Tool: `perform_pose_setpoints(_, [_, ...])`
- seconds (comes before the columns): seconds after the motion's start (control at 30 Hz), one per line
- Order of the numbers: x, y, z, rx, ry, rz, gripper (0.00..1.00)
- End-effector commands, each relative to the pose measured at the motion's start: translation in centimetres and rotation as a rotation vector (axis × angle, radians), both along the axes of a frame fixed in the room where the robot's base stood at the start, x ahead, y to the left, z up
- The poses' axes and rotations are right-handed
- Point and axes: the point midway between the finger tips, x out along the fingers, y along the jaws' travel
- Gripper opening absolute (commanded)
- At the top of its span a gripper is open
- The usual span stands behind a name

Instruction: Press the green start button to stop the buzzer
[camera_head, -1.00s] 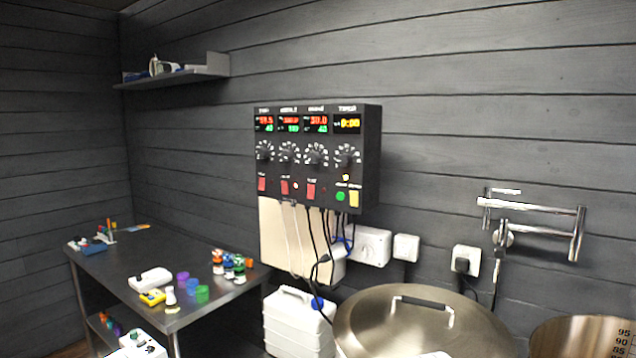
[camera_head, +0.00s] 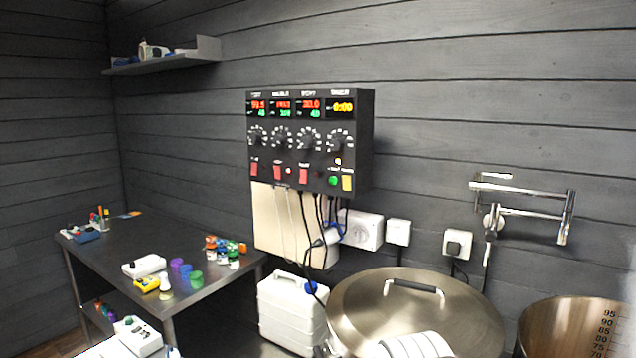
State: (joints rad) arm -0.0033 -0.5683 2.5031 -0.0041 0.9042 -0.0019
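The black control box (camera_head: 311,140) is mounted on the grey plank wall, near the middle of the view. A small yellow light (camera_head: 338,161) is lit between the right-hand dial and the green button. No fingers of my gripper show. A white rounded part, possibly of my arm, shows at the bottom edge, well below the box.
A steel table (camera_head: 120,241) with small bottles and meters stands at left. Below the box are hanging cables, a white canister (camera_head: 291,312) and a lidded steel kettle (camera_head: 350,303). A metal pipe arm (camera_head: 520,211) juts from the wall at right. The space before the box looks clear.

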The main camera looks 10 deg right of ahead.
Motion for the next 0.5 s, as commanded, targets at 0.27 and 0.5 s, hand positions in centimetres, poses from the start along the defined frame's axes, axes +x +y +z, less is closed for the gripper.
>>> perform_pose_setpoints(0.27, [0.00, 0.00, 0.00, 0.000, 0.000, 0.000, 0.17])
perform_pose_setpoints(0.5, [0.00, 0.00, 0.00, 0.000, 0.000, 0.000, 0.00])
